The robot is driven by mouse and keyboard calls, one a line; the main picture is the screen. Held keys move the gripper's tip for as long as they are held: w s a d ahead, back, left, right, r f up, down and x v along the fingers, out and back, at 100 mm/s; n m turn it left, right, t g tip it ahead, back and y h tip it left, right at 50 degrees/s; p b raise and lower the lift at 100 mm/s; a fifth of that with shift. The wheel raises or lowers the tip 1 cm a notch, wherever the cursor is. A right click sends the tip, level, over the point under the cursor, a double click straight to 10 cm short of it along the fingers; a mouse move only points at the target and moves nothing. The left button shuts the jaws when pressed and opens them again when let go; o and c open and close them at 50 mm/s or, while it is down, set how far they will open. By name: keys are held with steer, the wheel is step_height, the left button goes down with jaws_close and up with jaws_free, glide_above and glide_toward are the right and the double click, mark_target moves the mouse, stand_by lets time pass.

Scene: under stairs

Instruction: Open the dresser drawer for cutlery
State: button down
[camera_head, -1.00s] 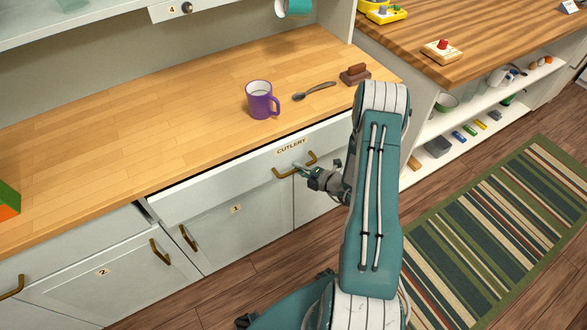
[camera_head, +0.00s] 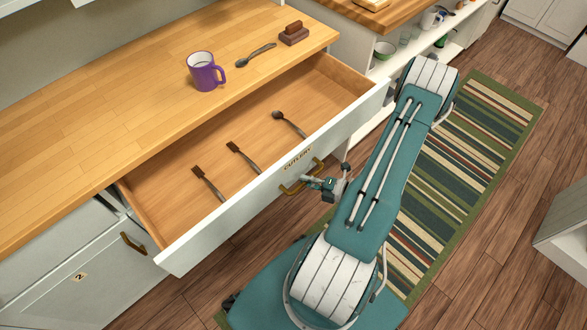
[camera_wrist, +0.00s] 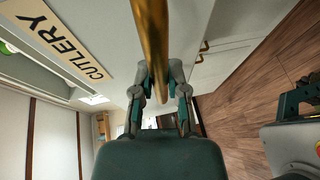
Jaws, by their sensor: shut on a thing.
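The cutlery drawer (camera_head: 232,214) of the dresser is pulled well out, with its inside in view. Its label reads CUTLERY, and the label also shows in the wrist view (camera_wrist: 62,44). Several pieces of cutlery lie apart on its wooden floor, among them a spoon (camera_head: 289,124) at the right. My gripper (camera_head: 304,183) is shut on the drawer's brass handle (camera_head: 290,190), on the outside of the drawer front. In the wrist view the fingers (camera_wrist: 160,85) close around the brass handle (camera_wrist: 152,40).
A purple mug (camera_head: 204,74), a spoon (camera_head: 257,54) and a brown block (camera_head: 294,34) sit on the wooden counter above the drawer. A door labelled 2 (camera_head: 80,277) is at the lower left. A striped rug (camera_head: 478,135) lies right of my arm.

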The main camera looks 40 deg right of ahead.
steer(key=shift+s+d+f, duration=0.1)
steer(key=shift+s+d, duration=0.1)
steer(key=shift+s, duration=0.95)
steer(key=c, duration=0.6)
jaws_free()
steer(key=shift+d, duration=0.1)
steer(key=shift+c, duration=0.2)
steer(key=v, duration=1.2)
steer(key=shift+d, duration=0.1)
